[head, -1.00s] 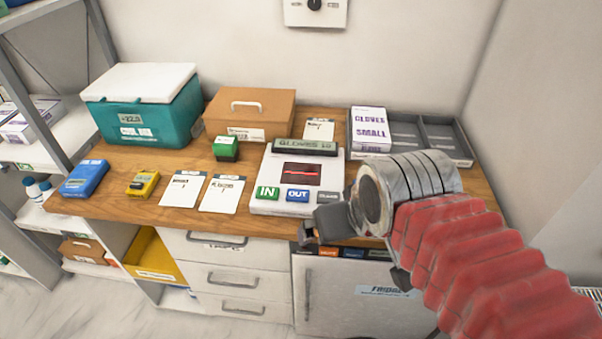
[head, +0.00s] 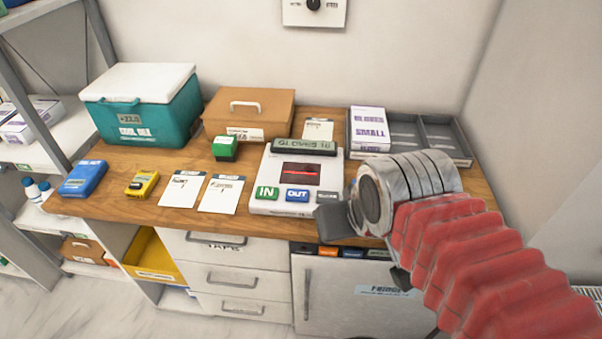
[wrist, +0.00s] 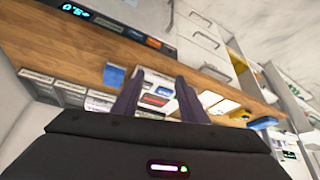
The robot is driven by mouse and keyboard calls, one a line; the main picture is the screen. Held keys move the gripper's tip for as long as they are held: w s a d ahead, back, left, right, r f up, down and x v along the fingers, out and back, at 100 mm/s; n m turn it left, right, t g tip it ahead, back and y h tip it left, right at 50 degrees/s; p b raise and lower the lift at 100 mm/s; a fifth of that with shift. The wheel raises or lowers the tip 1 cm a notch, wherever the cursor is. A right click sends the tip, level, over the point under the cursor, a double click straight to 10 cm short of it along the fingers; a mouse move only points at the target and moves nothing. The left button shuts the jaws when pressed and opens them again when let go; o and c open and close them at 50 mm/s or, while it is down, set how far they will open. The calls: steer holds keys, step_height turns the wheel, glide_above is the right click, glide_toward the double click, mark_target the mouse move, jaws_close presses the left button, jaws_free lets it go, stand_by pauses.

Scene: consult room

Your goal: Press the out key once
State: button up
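The white counter device (head: 258,205) sits at the front of the wooden worktop, with a display (head: 303,147) starting "GLOVES" and a red-lit dark window. Its front row has a green IN key (head: 267,193), the blue OUT key (head: 297,195) and a grey key (head: 326,196). My gripper (head: 335,221) is at the device's front right corner, right of the OUT key and apart from it. In the wrist view my gripper (wrist: 158,82) has its two dark fingers apart, with part of the device (wrist: 155,98) showing beyond and between them. Nothing shows held.
A glove box (head: 368,130) stands in the grey divided tray (head: 440,140) behind my arm. Left of the device are white cards (head: 220,195), a green-topped block (head: 225,149), a yellow device (head: 142,184) and a blue one (head: 84,178). A fridge (head: 340,295) is below.

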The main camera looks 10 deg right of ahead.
jaws_close()
stand_by(0.7)
